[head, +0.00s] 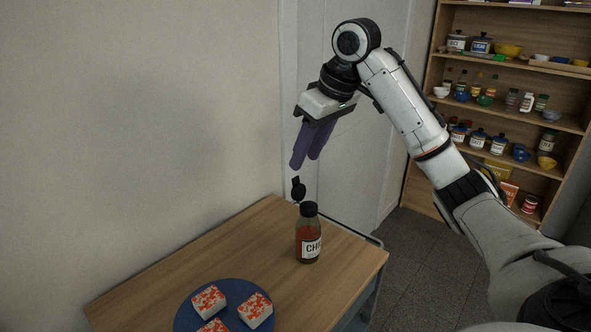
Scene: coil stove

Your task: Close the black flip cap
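A bottle of reddish-orange contents (308,241) stands upright on the wooden table, with a white label reading "CHI" in part. Its black cap base (308,209) is on the neck. The black flip cap (298,188) stands open, raised above the base on its left side. My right gripper (305,161) has purple fingers pointing down, just above the flip cap in the picture and apart from it. The two fingers show close together and partly overlap, so their opening is unclear. Nothing is seen between them. My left gripper is not in view.
A blue plate (183,318) with several white blocks with orange-red tops lies at the table's front. The table (215,258) is otherwise bare around the bottle. A wall is behind at left, and a shelf (462,98) of jars and bowls stands at the right.

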